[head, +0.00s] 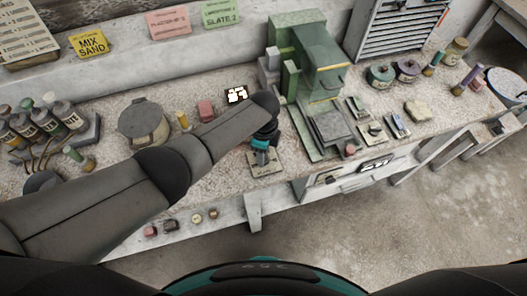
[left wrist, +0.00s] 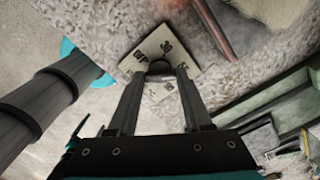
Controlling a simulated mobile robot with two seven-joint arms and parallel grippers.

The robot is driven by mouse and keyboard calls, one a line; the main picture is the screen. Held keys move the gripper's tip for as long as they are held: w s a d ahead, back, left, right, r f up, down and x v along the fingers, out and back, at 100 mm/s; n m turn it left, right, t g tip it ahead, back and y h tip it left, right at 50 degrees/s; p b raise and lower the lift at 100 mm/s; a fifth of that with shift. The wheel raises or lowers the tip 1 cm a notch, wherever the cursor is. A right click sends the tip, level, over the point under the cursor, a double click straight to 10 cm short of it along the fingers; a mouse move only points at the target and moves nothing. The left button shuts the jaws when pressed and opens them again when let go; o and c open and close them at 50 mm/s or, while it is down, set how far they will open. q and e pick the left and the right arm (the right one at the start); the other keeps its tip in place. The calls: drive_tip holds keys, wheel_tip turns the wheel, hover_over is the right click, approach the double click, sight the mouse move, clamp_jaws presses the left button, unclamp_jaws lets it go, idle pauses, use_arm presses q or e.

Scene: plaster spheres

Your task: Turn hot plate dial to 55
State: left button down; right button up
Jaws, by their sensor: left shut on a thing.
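A small pale square dial plate (head: 268,170) lies near the front edge of the bench. In the left wrist view the plate (left wrist: 150,48) carries printed marks; one reads like 30, the others are hard to read. A dark round dial knob (left wrist: 160,67) stands on it. My left gripper (head: 262,157) reaches down over the plate. In the left wrist view its two fingers (left wrist: 161,72) are shut on the knob, one on each side. The knob's pointer is not clear. My right gripper is not in view.
A small lit display (head: 236,94) stands behind my arm; its digits are unreadable. A green machine (head: 313,60) is right of the plate. A grey round pot (head: 144,119) and bottles (head: 40,122) are left.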

use_arm(q)
drive_tip(key=shift+c, duration=1.6)
unclamp_jaws()
drive_tip(key=shift+r, duration=0.1)
drive_tip(key=shift+r, duration=0.25)
wheel_tip(320, 180, up, 15)
drive_tip(key=p, duration=0.3)
drive_tip(key=shift+f, duration=0.2)
